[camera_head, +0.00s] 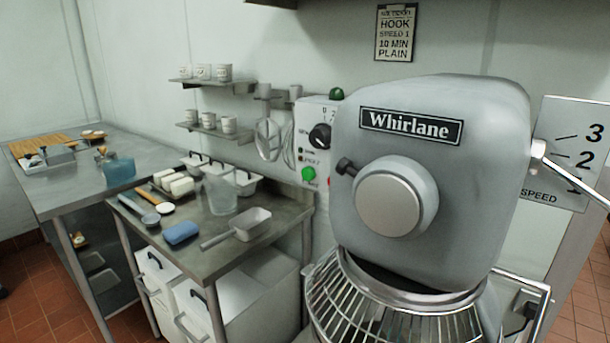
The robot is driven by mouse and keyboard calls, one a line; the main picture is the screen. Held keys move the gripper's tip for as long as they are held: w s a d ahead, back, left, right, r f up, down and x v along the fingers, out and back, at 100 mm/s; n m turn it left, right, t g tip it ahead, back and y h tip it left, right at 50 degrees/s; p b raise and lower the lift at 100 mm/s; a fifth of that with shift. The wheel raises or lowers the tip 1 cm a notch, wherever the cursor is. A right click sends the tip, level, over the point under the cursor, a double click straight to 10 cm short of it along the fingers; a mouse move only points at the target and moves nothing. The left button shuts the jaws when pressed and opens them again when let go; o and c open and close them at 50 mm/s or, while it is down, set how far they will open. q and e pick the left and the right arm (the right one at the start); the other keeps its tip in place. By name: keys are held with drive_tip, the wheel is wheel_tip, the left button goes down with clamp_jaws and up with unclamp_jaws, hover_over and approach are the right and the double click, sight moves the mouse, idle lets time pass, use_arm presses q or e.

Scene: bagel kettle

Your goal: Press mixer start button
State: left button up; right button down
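The mixer (432,170) is a large grey machine labelled "Whirlane", filling the right half of the head view. A white control panel (313,140) sits at its left side, partly hidden behind the mixer head. On the panel are a black dial (320,136) and, below it, a bright green button (308,174). A red part (311,184) shows just under the green button. A green dome (337,94) sits on top of the panel. Neither of my grippers is in view.
A steel table (245,233) left of the mixer holds a scoop (252,222), a blue cloth (181,233) and several containers. A wire guard (385,308) lies below the mixer head. A speed lever (570,172) sticks out at the right. Tiled floor shows at lower left.

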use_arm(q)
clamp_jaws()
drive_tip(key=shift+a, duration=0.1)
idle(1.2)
